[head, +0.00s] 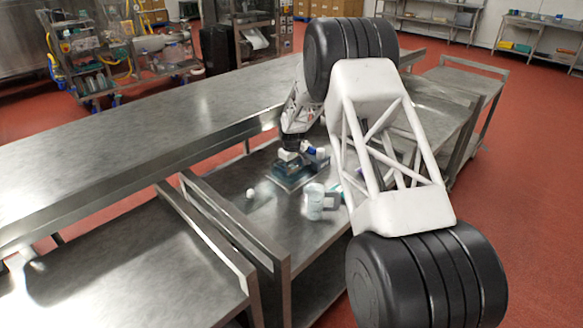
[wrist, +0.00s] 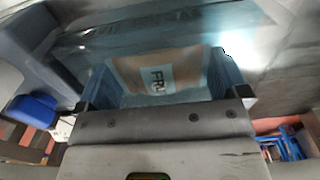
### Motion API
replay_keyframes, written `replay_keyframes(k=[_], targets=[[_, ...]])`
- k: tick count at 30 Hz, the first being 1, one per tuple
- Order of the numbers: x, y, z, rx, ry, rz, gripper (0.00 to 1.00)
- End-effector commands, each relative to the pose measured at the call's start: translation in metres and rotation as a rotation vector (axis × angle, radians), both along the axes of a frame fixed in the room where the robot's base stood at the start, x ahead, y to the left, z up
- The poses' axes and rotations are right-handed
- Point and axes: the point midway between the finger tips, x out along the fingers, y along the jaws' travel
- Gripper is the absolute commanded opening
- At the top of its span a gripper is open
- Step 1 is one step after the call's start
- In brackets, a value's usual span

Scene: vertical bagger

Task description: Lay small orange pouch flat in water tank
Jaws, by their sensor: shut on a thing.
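The orange pouch (wrist: 150,68), brownish-orange with a pale label whose letters begin "FR", lies between my fingers in the wrist view. My gripper (wrist: 167,85) is shut on it. The pouch and the inner finger parts look blue-tinted, so they seem to be in or behind the tank's water or clear wall; I cannot tell how deep. The water tank (head: 292,178), a clear blue-tinted box, stands on the lower steel table in the head view. My gripper (head: 291,158) is down at the tank there, and the pouch cannot be made out in that view.
A clear jug (head: 315,201) stands in front of the tank to the right. A small white round thing (head: 250,193) lies to its left. A long raised steel counter (head: 130,130) runs behind. A blue object (wrist: 32,108) shows at left in the wrist view.

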Motion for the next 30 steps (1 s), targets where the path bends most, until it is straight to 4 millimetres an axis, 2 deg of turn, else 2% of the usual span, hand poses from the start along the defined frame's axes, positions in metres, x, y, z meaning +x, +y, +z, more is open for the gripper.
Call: replay_keyframes(k=[30], targets=[[0.0005,0.0001,-0.0064,0.001,-0.001,0.000,0.66]])
